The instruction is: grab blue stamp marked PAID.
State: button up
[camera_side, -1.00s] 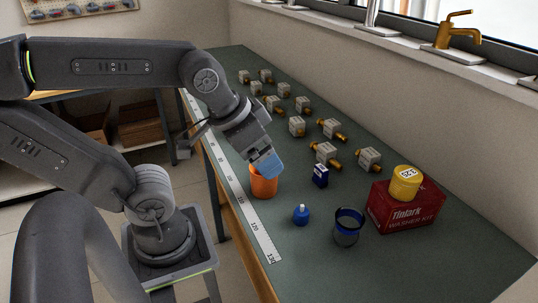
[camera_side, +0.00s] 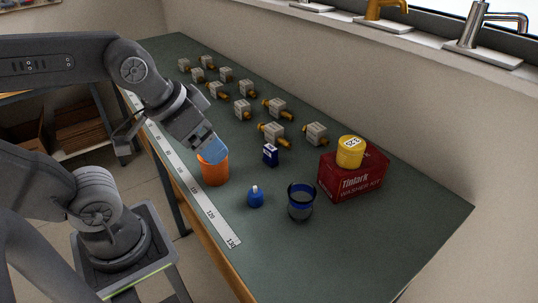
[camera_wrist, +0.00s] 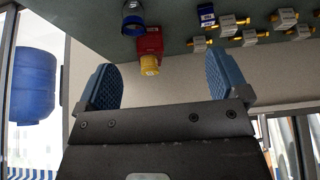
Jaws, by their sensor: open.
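A small dark blue block with a pale mark (camera_side: 270,155) stands on the green bench, right of the orange cup; it also shows at the top of the wrist view (camera_wrist: 207,17). A smaller blue piece with a pale top (camera_side: 255,198) stands nearer the front. I cannot read PAID on either, so I cannot tell which is the stamp. My gripper (camera_side: 212,151) is above or just behind the orange cup (camera_side: 215,172), left of the dark blue block. In the wrist view my gripper (camera_wrist: 163,82) is open, its blue pads wide apart with nothing between them.
A clear blue-rimmed cup (camera_side: 301,203) stands near a red washer kit box (camera_side: 352,180) topped by a yellow tub (camera_side: 351,152). Several grey-and-brass valves (camera_side: 272,133) lie farther back. A measuring strip (camera_side: 185,180) runs along the bench edge. The front right bench is clear.

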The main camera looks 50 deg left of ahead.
jog(key=shift+c, duration=0.3)
jog(key=c, duration=0.6)
jog(key=shift+o, duration=0.2)
jog(key=m+g+y, duration=0.5)
jog(key=m+g, duration=0.1)
jog(key=m, duration=1.1)
send_over(271, 147)
jog(key=d, duration=0.4)
notch_tip(271, 147, down, 10)
jog(key=x, duration=0.7)
jog(key=shift+f, duration=0.35)
jog(key=shift+d+x, duration=0.15)
jog(key=shift+x, duration=1.25)
jog(key=shift+d+x, duration=0.15)
jog(key=shift+x, duration=1.2)
